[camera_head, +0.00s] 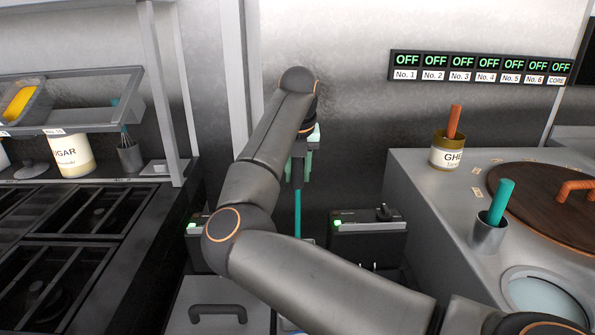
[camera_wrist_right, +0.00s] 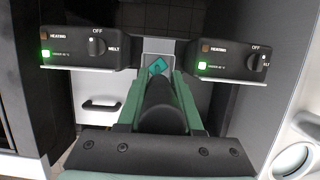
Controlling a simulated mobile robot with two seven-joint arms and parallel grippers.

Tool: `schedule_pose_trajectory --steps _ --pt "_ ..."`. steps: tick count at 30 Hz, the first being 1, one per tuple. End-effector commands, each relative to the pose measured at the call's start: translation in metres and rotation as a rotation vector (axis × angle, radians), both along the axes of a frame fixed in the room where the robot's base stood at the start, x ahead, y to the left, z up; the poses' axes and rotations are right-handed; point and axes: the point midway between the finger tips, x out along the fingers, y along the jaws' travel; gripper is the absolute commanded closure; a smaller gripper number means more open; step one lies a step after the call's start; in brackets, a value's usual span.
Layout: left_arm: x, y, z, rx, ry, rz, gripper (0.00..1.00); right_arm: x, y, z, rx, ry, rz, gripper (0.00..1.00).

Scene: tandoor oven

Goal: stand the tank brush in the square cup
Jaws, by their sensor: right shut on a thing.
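My right gripper (camera_head: 301,160) is in the middle of the head view, pointing down, partly behind my own forearm. It is shut on a long thing, likely the tank brush, whose teal shaft (camera_head: 297,214) hangs down below the jaws. In the right wrist view, a dark round part of the brush (camera_wrist_right: 159,105) lies between the green fingers, with a teal end (camera_wrist_right: 159,66) beyond. A small pale grey surface shows behind that end; I cannot tell if it is the square cup. My left gripper is not in view.
Two black control boxes (camera_head: 368,224) with green lights flank the gap below the gripper. A counter (camera_head: 410,165) at right bears a ghee tin (camera_head: 445,152) and a metal cup (camera_head: 487,233) with a teal stick. A shelf rack and another cup (camera_head: 130,157) stand at left.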

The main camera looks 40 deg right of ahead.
Motion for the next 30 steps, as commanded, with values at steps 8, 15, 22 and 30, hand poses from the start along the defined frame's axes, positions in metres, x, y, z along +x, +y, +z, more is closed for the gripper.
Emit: schedule_pose_trajectory --steps 8,15,22,30 --pt "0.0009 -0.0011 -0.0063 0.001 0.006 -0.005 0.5 0.0001 0.0001 -0.008 -0.001 -0.001 0.0 1.0" --pt "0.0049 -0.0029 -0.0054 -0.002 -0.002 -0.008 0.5 0.0001 -0.0001 -0.0114 -0.001 -0.001 0.0 0.62" --pt "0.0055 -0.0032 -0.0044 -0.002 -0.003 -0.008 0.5 0.0 0.0 -0.0112 -0.001 -0.001 0.0 0.36" --pt "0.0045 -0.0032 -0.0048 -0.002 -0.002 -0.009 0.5 0.0 0.0 -0.0115 0.0 0.0 0.0 0.26"
